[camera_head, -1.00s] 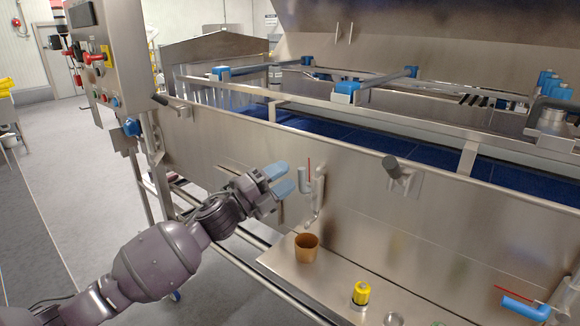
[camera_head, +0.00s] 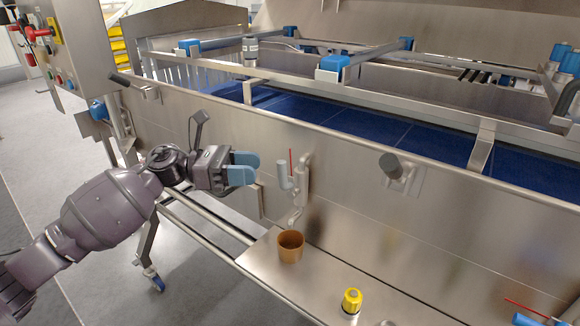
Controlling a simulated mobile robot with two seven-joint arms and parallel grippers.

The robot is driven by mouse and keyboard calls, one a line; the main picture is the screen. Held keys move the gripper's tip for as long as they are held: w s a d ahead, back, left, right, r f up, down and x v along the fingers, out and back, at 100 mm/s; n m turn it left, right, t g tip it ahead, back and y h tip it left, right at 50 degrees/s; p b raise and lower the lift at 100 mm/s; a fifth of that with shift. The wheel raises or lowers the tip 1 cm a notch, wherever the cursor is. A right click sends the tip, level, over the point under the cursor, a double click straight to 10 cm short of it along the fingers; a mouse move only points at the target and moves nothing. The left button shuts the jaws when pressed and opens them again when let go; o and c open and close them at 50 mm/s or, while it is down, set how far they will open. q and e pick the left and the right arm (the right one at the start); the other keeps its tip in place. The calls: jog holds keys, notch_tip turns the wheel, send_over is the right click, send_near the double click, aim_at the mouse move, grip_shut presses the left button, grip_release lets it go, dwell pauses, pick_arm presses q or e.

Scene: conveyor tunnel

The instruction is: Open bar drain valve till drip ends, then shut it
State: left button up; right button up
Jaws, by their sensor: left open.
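The drain valve (camera_head: 285,177) is a small grey pipe fitting on the front steel panel, with a thin red upright lever (camera_head: 291,162). Below it a bent metal spout (camera_head: 296,217) points down toward an orange-brown cup (camera_head: 290,248) on the steel shelf. No drip can be made out at this size. My left gripper (camera_head: 249,168) has blue fingertips pointing right. It is open and empty, just left of the valve and apart from it in the picture. My right gripper is not in view.
A yellow-capped item (camera_head: 351,301) stands on the shelf (camera_head: 262,262) in front of the cup. Another red-lever valve with a blue part (camera_head: 527,319) is at lower right. A dark knob (camera_head: 391,166) juts from the panel right of the drain valve. The blue conveyor belt (camera_head: 365,124) runs behind.

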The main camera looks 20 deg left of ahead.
pick_arm(q)
jog(key=p+x, duration=0.1)
jog(key=x, duration=0.7)
jog(key=shift+d, duration=0.3)
jog(key=shift+c, duration=0.8)
jog(key=c, duration=0.5)
grip_shut()
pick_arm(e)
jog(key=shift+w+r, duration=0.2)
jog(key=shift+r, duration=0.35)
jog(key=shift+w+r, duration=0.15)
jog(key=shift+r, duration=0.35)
